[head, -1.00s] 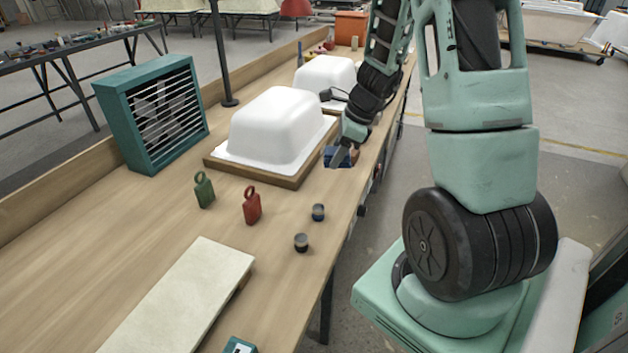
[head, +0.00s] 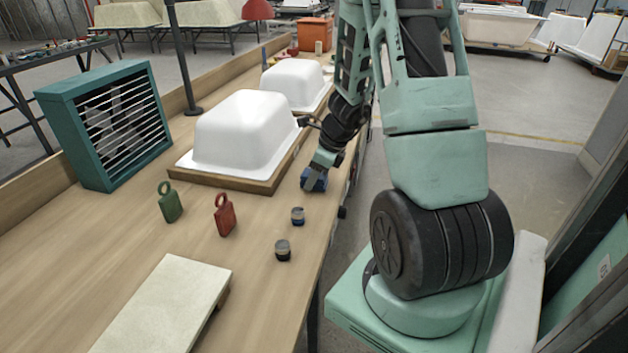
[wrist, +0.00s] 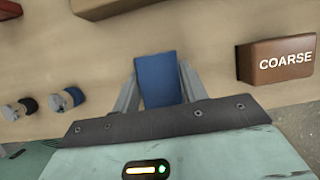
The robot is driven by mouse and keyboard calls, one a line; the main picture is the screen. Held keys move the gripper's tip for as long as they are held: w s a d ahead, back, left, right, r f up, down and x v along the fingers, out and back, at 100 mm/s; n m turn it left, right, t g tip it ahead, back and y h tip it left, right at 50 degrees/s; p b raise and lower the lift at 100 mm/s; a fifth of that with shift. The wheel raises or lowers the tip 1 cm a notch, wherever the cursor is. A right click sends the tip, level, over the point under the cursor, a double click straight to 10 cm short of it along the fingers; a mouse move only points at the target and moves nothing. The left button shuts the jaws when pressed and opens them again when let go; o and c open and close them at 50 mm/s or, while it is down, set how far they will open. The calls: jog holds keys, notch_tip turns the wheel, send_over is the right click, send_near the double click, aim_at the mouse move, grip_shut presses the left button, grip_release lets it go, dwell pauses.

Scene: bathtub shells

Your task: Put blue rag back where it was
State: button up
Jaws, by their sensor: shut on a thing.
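The blue rag (wrist: 158,80) is a flat, folded-looking blue piece between the two fingers of my gripper (wrist: 158,68) in the wrist view. The gripper is shut on it. In the head view my gripper (head: 318,170) is low at the right edge of the workbench, beside the front white shell's wooden base, with the blue rag (head: 314,182) at its tip. I cannot tell whether the rag touches the bench top.
Two small dark-banded pots, one with blue (head: 298,216) and one black (head: 283,250), stand nearer on the bench (head: 130,240). A brown block marked COARSE (wrist: 280,60) lies right of the gripper. Red (head: 225,215) and green (head: 170,202) tags stand left. The white shell (head: 240,135) is close.

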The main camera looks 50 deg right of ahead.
jog(key=shift+f, duration=0.2)
jog(key=o, duration=1)
jog(key=shift+o, duration=0.2)
